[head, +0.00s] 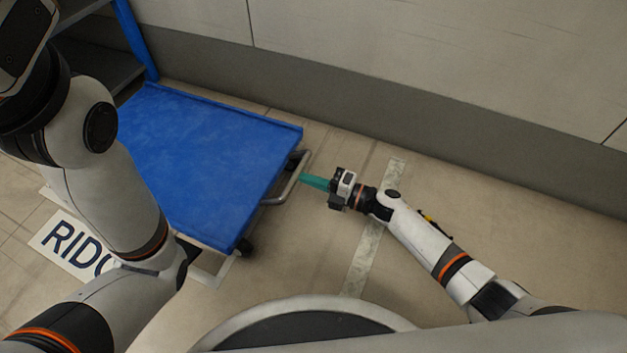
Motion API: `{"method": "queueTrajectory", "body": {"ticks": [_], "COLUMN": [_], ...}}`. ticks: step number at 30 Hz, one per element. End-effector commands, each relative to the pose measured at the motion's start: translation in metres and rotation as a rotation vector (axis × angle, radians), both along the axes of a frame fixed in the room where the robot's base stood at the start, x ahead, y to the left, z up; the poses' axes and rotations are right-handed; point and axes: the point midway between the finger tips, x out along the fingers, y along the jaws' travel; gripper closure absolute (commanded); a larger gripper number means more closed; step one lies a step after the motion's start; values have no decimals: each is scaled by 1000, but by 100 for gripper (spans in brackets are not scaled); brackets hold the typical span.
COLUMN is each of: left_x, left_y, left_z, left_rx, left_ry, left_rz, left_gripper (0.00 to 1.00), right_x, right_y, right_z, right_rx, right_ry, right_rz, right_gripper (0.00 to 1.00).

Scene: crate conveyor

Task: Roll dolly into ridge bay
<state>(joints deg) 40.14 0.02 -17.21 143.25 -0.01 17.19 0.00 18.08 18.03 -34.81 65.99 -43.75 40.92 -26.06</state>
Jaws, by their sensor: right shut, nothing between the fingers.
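The blue flat dolly (212,160) stands on the floor at the left of centre. A grey metal handle (291,183) sticks out from its right edge, and a dark caster (246,244) shows under its near corner. My right gripper (312,181) has its teal fingers shut and empty, pointing left, just right of the handle; I cannot tell if they touch it. A floor sign (62,243) reading "RID…" lies at the lower left, partly hidden by my left arm. White floor marking (214,274) shows beside the dolly's near edge. My left gripper's fingers are out of view.
A wall with a grey base (400,130) runs behind the dolly. A shelf rack with a blue post (139,42) stands at the upper left, close to the dolly's far corner. A pale worn strip (366,258) crosses the floor.

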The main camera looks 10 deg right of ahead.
Motion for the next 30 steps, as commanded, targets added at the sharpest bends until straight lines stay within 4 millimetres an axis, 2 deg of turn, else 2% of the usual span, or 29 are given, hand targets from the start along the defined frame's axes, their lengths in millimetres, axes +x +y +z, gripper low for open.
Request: {"method": "queueTrajectory", "body": {"ticks": [30], "left_x": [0], "left_y": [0], "left_z": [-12], "left_rx": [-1], "left_ry": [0], "left_rz": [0], "left_gripper": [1], "right_x": [18], "right_y": [33], "right_z": [0], "right_rx": [1], "right_ry": [0], "right_rz": [1], "right_gripper": [100]}}
